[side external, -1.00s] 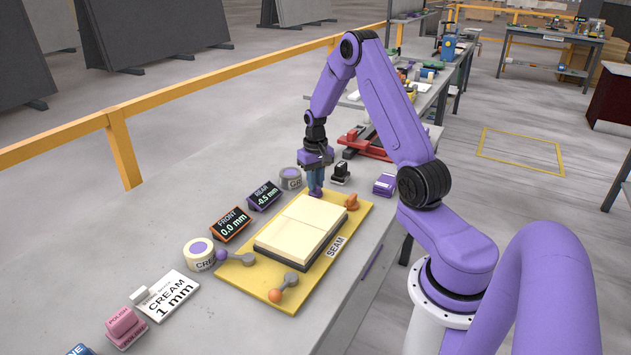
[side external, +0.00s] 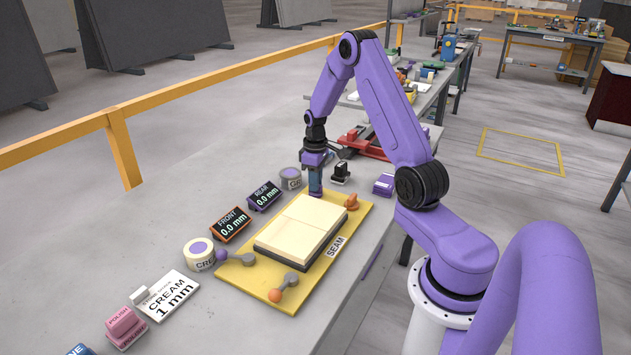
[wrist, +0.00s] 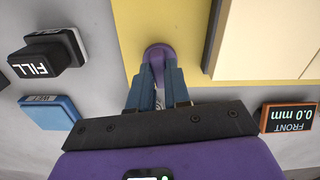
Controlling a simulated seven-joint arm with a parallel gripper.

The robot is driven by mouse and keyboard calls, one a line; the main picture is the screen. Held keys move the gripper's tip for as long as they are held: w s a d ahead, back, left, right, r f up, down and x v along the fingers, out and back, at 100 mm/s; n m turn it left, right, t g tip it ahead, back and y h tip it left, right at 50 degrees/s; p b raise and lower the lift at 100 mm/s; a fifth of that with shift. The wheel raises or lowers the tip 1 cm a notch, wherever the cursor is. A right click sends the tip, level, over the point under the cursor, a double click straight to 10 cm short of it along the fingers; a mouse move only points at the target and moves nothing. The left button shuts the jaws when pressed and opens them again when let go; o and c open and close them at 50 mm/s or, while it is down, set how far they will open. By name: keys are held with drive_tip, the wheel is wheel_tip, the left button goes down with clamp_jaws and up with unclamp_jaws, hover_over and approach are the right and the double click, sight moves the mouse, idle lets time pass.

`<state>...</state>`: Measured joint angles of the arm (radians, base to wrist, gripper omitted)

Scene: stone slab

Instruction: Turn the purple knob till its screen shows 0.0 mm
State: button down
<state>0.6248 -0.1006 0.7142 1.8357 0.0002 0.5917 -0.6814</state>
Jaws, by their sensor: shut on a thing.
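The purple knob (wrist: 157,54) sits at the corner of the yellow board, seen in the wrist view between my fingertips. My gripper (wrist: 158,72) is shut on it from above. In the side view my gripper (side external: 315,190) stands at the board's far corner and hides most of the knob. The rear screen (side external: 264,195), with a purple frame, reads 0.0 mm. The front screen (side external: 230,224), with an orange frame, also reads 0.0 mm and shows in the wrist view (wrist: 289,117).
The yellow board (side external: 355,228) carries two cream slabs (side external: 300,230), an orange knob (side external: 351,202) and two grey clamps with purple and orange ends. The bench's right edge is near.

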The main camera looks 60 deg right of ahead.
idle(0.5)
drive_tip(key=c, duration=1.1)
unclamp_jaws()
drive_tip(key=shift+r, duration=0.1)
wheel_tip(320, 180, up, 17)
drive_tip(key=shift+r, duration=0.15)
